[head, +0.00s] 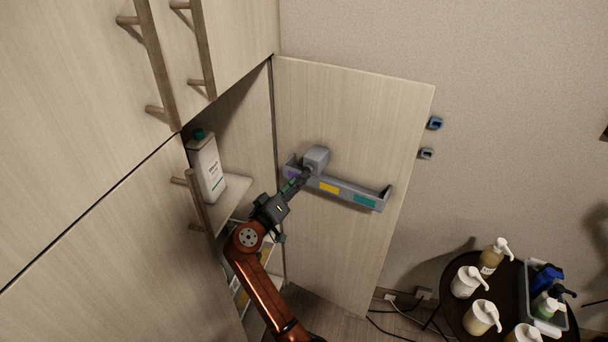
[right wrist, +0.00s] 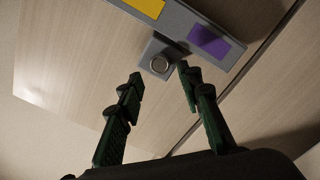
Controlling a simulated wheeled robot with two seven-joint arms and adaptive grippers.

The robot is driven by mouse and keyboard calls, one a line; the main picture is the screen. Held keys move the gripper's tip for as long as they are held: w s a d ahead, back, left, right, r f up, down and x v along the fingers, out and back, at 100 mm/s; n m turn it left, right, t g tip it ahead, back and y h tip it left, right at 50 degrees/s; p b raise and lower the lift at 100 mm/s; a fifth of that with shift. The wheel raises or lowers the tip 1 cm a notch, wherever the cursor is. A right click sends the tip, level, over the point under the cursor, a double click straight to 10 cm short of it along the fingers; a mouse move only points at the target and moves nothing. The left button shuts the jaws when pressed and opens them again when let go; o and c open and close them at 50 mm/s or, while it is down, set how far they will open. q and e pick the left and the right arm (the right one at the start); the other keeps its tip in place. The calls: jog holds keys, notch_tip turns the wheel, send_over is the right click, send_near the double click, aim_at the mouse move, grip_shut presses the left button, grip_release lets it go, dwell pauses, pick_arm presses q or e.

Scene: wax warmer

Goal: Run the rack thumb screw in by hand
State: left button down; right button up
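A grey rack (head: 350,196) with yellow, teal and purple labels is fixed across the inside of the open cabinet door. It also shows in the right wrist view (right wrist: 183,22). A grey block (head: 316,158) stands at its left part. In the right wrist view a round silver knob, apparently the thumb screw (right wrist: 159,64), sits on a square grey bracket. My right gripper (head: 300,181) reaches toward the rack's left part. In the right wrist view its fingers (right wrist: 159,76) are apart, with the tips just short of the knob and nothing held. My left gripper is not in view.
The open door (head: 340,255) stands out from the cabinet. A white bottle (head: 207,168) is on the shelf behind my right arm. A dark round table (head: 452,288) with pump bottles and a grey tray (head: 550,322) stands at the lower right. Cables lie on the floor.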

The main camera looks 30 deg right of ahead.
aim_at(307, 170)
jog(key=shift+x, duration=2.35)
jog(key=shift+d, duration=0.1)
jog(key=shift+c, duration=0.6)
